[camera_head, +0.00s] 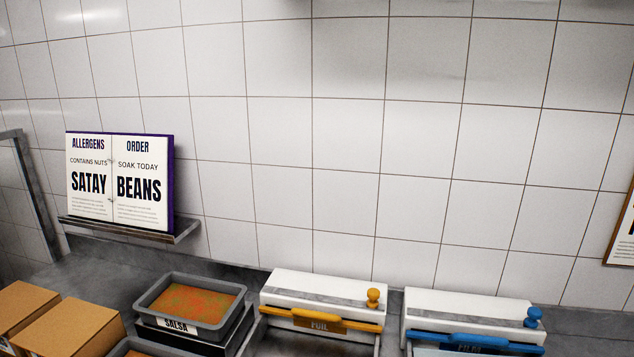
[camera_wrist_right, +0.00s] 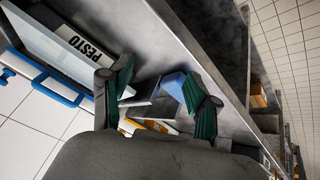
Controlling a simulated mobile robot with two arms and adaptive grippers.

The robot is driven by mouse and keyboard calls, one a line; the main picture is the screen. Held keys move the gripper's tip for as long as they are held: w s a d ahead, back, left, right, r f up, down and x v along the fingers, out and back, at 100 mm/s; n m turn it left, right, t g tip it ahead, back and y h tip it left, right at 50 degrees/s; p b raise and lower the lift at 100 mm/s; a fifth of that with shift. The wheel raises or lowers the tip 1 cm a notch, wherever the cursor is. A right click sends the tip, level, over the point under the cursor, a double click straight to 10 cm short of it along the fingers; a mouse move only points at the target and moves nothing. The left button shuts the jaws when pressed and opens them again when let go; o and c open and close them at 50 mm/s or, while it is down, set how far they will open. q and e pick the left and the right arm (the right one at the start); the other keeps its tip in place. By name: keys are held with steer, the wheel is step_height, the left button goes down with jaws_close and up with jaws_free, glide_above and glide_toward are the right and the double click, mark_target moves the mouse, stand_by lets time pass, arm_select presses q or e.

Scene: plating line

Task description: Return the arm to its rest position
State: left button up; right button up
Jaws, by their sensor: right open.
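My right gripper (camera_wrist_right: 163,86) shows in the right wrist view, its two dark fingers with green ribbed pads spread apart. Nothing is held between the pads; a blue item (camera_wrist_right: 174,86) and grey surfaces show through the gap, seemingly farther off. Neither arm nor gripper shows in the head view. My left gripper is in neither view.
In the head view, an open book (camera_head: 118,182) stands on a wall shelf. Below are cardboard boxes (camera_head: 70,328), a salsa tub (camera_head: 150,304), and white dispensers with yellow (camera_head: 325,282) and blue (camera_head: 470,306) fittings. A pesto label (camera_wrist_right: 84,48) shows in the wrist view.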

steer(key=s+a+f+m+g+y, duration=0.1)
steer(key=s+a+g, duration=0.15)
steer(key=s, duration=0.55)
step_height(320, 180, down, 36)
steer(key=s+g+b, duration=0.2)
steer(key=s+b, duration=0.1)
steer(key=b, duration=0.3)
steer(key=s+d+f+g+b, duration=0.1)
steer(key=s+d+f+b, duration=0.2)
steer(key=s+f, duration=1.2)
steer(key=shift+d+f+b, duration=0.2)
steer(key=shift+f+b, duration=0.3)
steer(key=shift+f, duration=0.3)
